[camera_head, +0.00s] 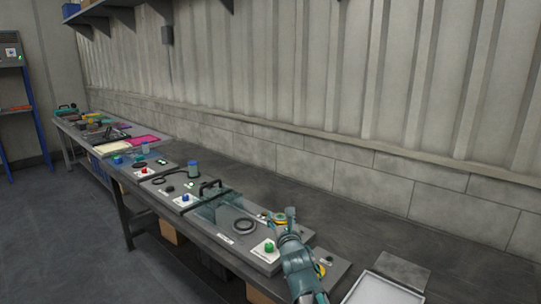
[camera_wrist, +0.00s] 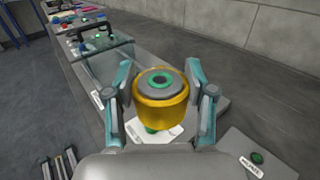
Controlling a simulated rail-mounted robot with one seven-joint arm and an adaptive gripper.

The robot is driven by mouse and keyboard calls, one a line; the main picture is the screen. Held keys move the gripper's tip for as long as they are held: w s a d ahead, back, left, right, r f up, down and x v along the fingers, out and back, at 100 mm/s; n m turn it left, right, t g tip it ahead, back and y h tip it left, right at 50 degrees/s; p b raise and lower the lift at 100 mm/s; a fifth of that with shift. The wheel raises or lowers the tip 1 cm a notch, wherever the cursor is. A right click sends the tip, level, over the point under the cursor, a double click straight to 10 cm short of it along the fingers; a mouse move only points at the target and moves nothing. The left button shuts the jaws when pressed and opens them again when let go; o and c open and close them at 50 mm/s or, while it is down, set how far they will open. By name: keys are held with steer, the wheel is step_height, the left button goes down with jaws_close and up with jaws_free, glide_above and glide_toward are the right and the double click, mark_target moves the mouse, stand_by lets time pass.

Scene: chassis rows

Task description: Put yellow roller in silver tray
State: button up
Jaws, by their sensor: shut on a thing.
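The yellow roller (camera_wrist: 162,97) is a short cylinder with a grey end face and a green-ringed hole. In the wrist view it sits upright between the two fingers of my gripper (camera_wrist: 160,78), which is shut on it. A shallow, pale tray with a silver rim (camera_head: 397,285) lies at the bottom right of the head view, cut off by the frame edge and right of my arm. I see nothing in its visible part.
A green knob on a white plate (camera_head: 268,251) and a black ring (camera_head: 244,226) are on the panel by my gripper. A black handle (camera_head: 210,187) stands up farther left. A grey plate (camera_head: 403,270) lies behind the tray. The bench behind the panel is clear.

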steer(key=s+d+r+m+h+p, duration=0.1)
steer(key=d+h, duration=0.1)
steer(key=d, duration=0.5)
steer(key=s+d+r+m+h, duration=0.1)
steer(key=d, duration=0.5)
steer(key=a+y, duration=0.1)
steer(key=a, duration=0.3)
steer(key=w+a+f+n+y+b, duration=0.1)
steer(key=a, duration=0.4)
steer(key=w+a+f+n+y, duration=0.1)
steer(key=a, duration=0.3)
steer(key=shift+w+a+f, duration=0.1)
steer(key=shift+w+a, duration=0.05)
steer(key=shift+a, duration=0.2)
steer(key=w+a+f+m+h+b, duration=0.1)
steer(key=w+a+f+h, duration=0.15)
steer(key=a, duration=0.85)
steer(key=w+a+f+m+h+b, duration=0.1)
steer(key=w+a, duration=0.3)
steer(key=a, duration=0.6)
steer(key=d+r+m+h, duration=0.2)
steer(key=d+h, duration=0.1)
steer(key=d+r+m+h, duration=0.1)
steer(key=h, duration=0.1)
steer(key=shift+w+d+r+g, duration=0.1)
steer(key=shift+w+d+g, duration=0.05)
steer(key=shift+d+g, duration=0.15)
